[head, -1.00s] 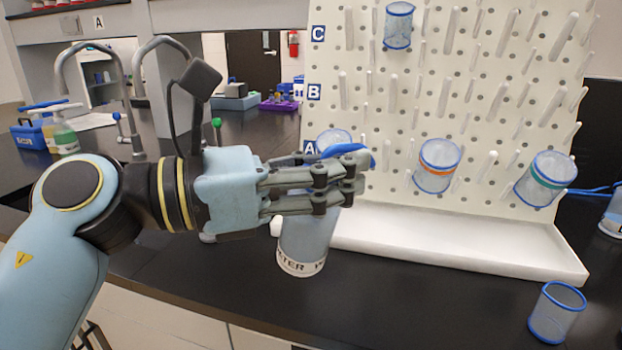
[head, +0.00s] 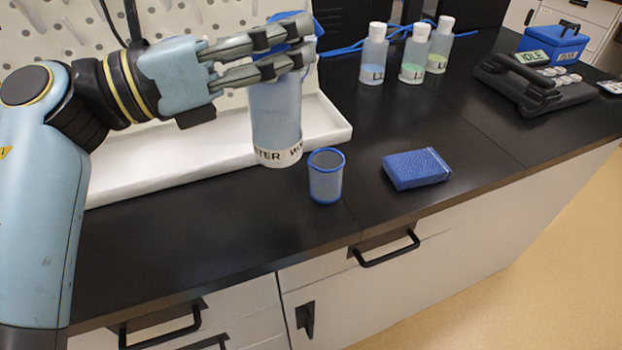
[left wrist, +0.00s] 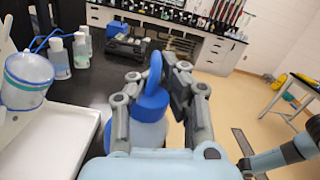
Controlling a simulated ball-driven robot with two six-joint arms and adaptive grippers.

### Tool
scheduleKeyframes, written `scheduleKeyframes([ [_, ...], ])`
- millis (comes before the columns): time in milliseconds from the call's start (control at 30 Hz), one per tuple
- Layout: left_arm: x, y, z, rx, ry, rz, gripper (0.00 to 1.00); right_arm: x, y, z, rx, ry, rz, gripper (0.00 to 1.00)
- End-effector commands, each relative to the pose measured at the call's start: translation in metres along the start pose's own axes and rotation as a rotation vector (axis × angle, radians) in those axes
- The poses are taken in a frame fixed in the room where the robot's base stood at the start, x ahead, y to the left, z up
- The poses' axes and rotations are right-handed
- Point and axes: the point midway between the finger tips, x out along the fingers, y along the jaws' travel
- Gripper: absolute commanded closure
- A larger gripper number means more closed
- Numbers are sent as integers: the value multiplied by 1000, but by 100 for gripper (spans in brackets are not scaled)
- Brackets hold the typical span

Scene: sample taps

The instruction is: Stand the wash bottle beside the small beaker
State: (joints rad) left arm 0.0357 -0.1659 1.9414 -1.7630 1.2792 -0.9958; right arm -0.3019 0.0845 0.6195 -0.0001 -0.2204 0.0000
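The wash bottle (head: 276,120) is a translucent bluish-white bottle with a lettered band near its base and a blue top. My left gripper (head: 290,50) is shut around its blue top, and the bottle hangs upright below the fingers. In the left wrist view the blue cap (left wrist: 150,106) sits between the fingers. The small beaker (head: 326,180), clear with a blue rim, stands on the black counter just right of and nearer than the bottle. A small gap shows between them. The bottle's base looks slightly above the counter. My right gripper is not in view.
A white drip tray (head: 190,152) lies behind the bottle under the pegboard (head: 230,22). A blue box-like item (head: 416,168) lies right of the beaker. Several small bottles (head: 413,55) and a dark instrument (head: 530,85) stand farther right. The counter's front strip is clear.

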Motion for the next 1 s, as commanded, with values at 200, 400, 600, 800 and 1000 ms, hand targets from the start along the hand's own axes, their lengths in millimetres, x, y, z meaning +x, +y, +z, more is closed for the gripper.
scheduleKeyframes([
  [200,-3,7,-33,-21,-7,1,100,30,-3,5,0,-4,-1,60],
  [400,-6,13,-63,-22,-5,2,100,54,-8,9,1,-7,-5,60],
  [600,-8,17,-84,-21,-6,2,100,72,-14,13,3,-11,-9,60],
  [800,-10,20,-98,-20,-5,2,100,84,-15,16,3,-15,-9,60],
  [1000,-10,20,-97,-20,-2,3,91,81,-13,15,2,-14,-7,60],
])
